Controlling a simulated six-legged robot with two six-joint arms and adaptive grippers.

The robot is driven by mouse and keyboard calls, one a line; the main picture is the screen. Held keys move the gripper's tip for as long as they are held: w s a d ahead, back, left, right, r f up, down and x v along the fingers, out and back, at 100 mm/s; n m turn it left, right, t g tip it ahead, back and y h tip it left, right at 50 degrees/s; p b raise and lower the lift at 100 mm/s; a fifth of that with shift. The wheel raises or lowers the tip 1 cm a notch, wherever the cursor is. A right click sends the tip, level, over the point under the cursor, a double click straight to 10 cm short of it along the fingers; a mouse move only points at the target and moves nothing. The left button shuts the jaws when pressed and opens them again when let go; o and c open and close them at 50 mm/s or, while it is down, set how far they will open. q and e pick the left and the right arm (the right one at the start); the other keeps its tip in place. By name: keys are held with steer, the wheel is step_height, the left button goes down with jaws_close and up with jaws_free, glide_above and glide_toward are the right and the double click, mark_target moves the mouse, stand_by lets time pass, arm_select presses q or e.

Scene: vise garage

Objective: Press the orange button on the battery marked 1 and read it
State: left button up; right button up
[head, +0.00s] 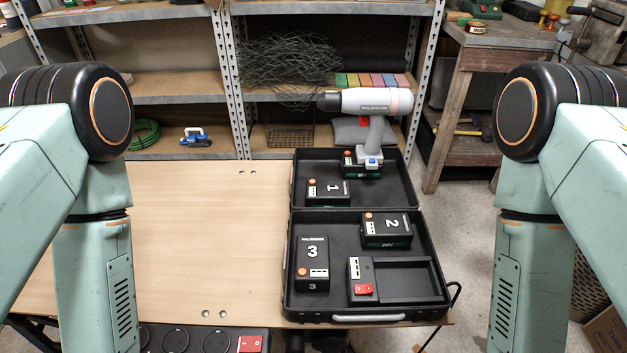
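The battery marked 1 (338,192) lies in the upper half of an open black case (435,240) on the table. Its orange button (312,183) shows at its upper left corner. The battery marked 2 (395,228) and the battery marked 3 (309,262) lie in the lower half, each with an orange button. A grey and white drill (375,115) stands upright behind battery 1 on a battery base. Its base partly overlaps the case's back. No lit indicator can be told on battery 1. My arms show at both sides, but neither gripper is in view.
The wooden table (200,240) is clear left of the case. A black unit with a red switch (250,344) sits at the table's front edge. A red-switched block (363,289) lies in the case. Metal shelves (185,85) and a workbench (470,60) stand behind.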

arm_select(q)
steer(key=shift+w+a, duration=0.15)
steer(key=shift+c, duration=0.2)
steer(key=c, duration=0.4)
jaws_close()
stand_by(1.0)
